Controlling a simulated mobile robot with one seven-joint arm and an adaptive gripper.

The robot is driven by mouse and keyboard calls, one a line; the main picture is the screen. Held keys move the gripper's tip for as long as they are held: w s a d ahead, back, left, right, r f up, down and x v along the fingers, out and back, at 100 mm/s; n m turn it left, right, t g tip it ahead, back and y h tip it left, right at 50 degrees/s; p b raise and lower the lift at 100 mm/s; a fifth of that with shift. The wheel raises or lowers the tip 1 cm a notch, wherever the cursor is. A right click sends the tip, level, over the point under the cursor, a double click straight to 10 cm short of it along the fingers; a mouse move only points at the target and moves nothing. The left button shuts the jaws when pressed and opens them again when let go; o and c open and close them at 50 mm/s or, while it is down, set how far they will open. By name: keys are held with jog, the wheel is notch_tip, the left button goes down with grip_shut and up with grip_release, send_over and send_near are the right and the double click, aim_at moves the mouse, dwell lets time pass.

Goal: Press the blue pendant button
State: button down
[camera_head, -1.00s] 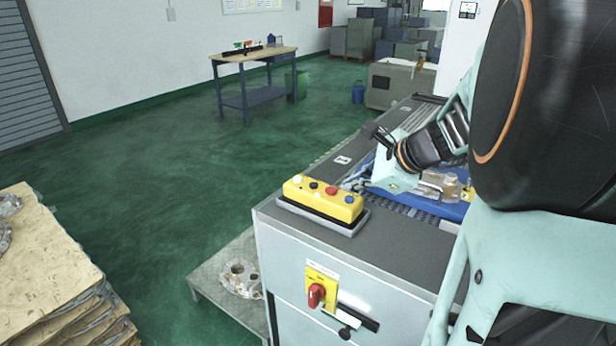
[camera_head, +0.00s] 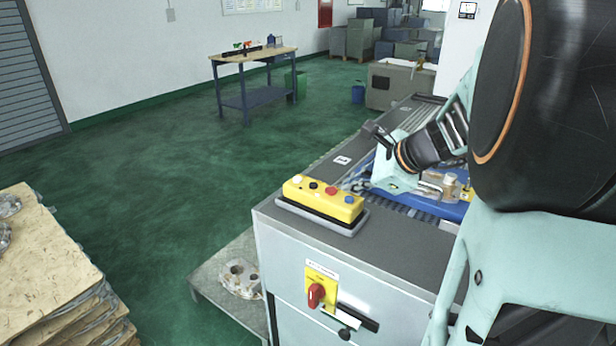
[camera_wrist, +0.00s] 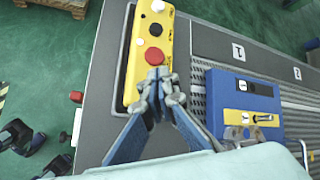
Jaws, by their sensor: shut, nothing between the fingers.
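The yellow pendant box (camera_head: 322,200) lies in a grey tray on the near corner of the machine top. Its row of buttons runs white, black, red and blue in the head view. The blue button (camera_head: 349,199) is at the right end, with nothing over it there. My gripper (camera_head: 374,131) is shut and empty, above the machine top and behind the pendant in that view. In the wrist view, my gripper's fingertips (camera_wrist: 162,78) overlap the pendant's near end, just below the red button (camera_wrist: 154,56). They hide the blue button there.
A red rotary switch (camera_head: 316,294) is on the machine's front. A stack of boards (camera_head: 45,265) stands at left.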

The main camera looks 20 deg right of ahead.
aim_at(351, 200)
jog(key=shift+f+b, duration=0.3)
jog(key=shift+f, duration=0.1)
jog(key=shift+f+b, duration=0.45)
dwell(0.6)
jog(key=shift+r, duration=0.15)
jog(key=shift+r+p, duration=0.75)
jog(key=shift+p, duration=0.05)
notch_tip(351, 200, up, 5)
jog(key=p, duration=0.4)
dwell(0.6)
